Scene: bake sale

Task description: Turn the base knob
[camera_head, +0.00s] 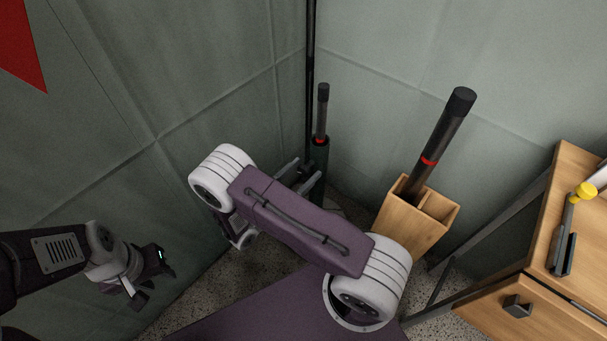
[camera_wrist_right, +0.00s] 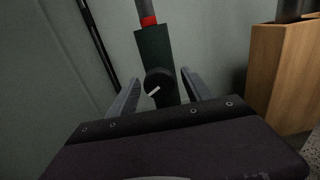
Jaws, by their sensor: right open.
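The base knob (camera_wrist_right: 156,86) is a round black knob with a white pointer mark, seen in the right wrist view on the front of a dark green post (camera_wrist_right: 153,48). The pointer slants up to the right. My right gripper (camera_wrist_right: 158,92) is open, with one grey finger on each side of the knob in that view; I cannot tell whether they touch it. In the head view my right gripper (camera_head: 297,176) is beside the post (camera_head: 320,160), and the knob is not clearly visible there. My left gripper (camera_head: 150,275) is at the lower left, away from the post.
A wooden box (camera_head: 409,222) holding a black rod with a red band (camera_head: 443,140) stands to the right of the post. A wooden table with a drawer (camera_head: 535,310) is further right. Grey-green walls (camera_head: 170,80) meet behind the post.

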